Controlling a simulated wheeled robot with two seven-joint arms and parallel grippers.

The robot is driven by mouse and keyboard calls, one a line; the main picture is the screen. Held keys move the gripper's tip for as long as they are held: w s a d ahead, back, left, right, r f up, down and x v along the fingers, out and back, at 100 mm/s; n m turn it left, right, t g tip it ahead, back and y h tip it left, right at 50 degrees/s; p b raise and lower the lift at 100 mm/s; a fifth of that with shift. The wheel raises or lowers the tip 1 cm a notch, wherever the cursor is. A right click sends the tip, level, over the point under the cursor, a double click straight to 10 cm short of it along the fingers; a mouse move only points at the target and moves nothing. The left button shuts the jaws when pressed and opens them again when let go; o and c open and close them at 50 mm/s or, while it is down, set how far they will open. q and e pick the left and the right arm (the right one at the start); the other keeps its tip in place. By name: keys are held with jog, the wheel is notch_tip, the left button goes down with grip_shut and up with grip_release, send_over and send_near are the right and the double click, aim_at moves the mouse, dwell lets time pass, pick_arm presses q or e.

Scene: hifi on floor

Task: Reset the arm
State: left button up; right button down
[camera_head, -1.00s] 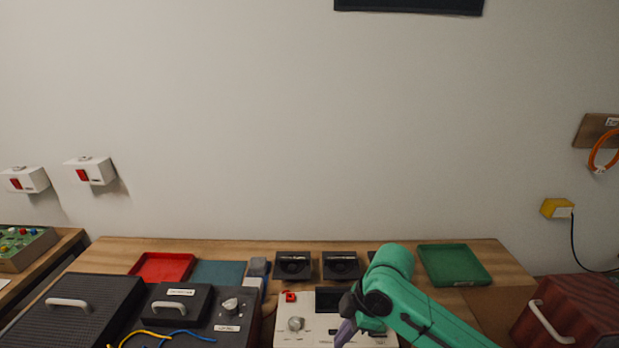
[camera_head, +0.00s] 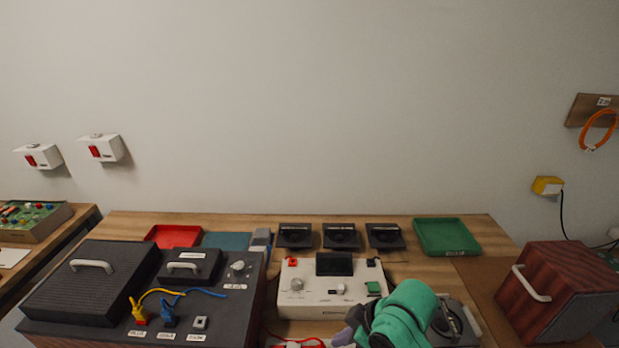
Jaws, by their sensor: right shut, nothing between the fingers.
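My right arm is the green one at the bottom, right of centre, in the head view. My right gripper (camera_head: 350,333) shows as grey-purple fingers at the lower left of the green links, partly hidden by them. It is shut and empty, in front of the white device (camera_head: 312,292) and apart from any object that I can see. My left gripper is not in the picture.
The wooden table (camera_head: 420,268) carries a dark amplifier box (camera_head: 70,328) with yellow and blue cables, three black square units (camera_head: 341,236), a red tray (camera_head: 174,236) and a green tray (camera_head: 446,236). A dark red box (camera_head: 560,290) with a handle stands at the right.

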jog(key=s+d+f+m+h, duration=0.25)
jog(key=s+d+m, duration=0.25)
jog(key=d, duration=0.3)
jog(key=s+d+f+m+h, duration=0.2)
jog(key=s+d+f+m, duration=0.25)
jog(key=d, duration=0.35)
jog(key=s+f, duration=0.3)
jog(key=f, duration=1.8)
jog(key=s+d+f+g, duration=0.1)
jog(key=s+d+f, duration=0.2)
jog(key=s+f, duration=1.2)
jog(key=shift+s+g+b, duration=0.3)
jog(key=shift+s+b, duration=0.05)
jog(key=shift+s, duration=0.55)
jog(key=shift+d+h, duration=0.1)
jog(key=shift+h, duration=0.15)
